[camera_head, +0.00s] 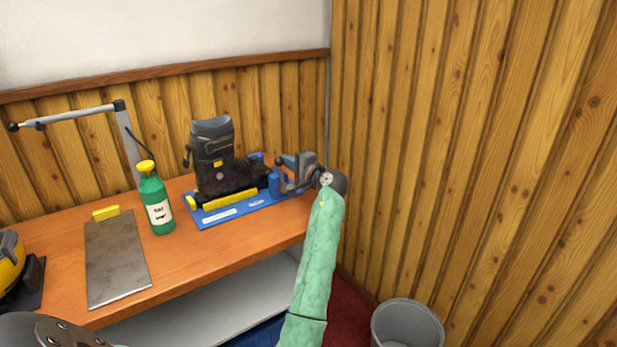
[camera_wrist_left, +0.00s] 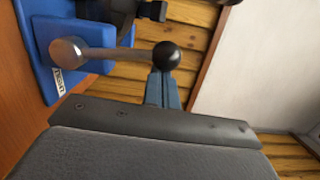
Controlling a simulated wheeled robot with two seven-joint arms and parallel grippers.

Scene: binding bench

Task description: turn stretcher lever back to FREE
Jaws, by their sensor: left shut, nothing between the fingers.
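The boot stretcher (camera_head: 235,208) is a blue base at the back right of the bench, with a black boot (camera_head: 215,160) on it. Its lever (camera_wrist_left: 115,54) shows in the left wrist view as a pale rod running from a round metal pivot to a black ball knob (camera_wrist_left: 167,54). A small white label (camera_wrist_left: 62,82) on the blue base is too small to read. My left gripper (camera_head: 288,166) is at the stretcher's right end. Its shut, empty fingers (camera_wrist_left: 163,78) are right beside the ball knob; whether they touch cannot be told. My right gripper is out of view.
A green bottle (camera_head: 156,205) with a yellow cap and a grey metal plate (camera_head: 116,265) are on the bench (camera_head: 190,262) left of the stretcher. A jointed lamp-like arm (camera_head: 128,135) stands behind. The wood wall (camera_head: 450,150) is close on the right, with a grey bin (camera_head: 407,325) below.

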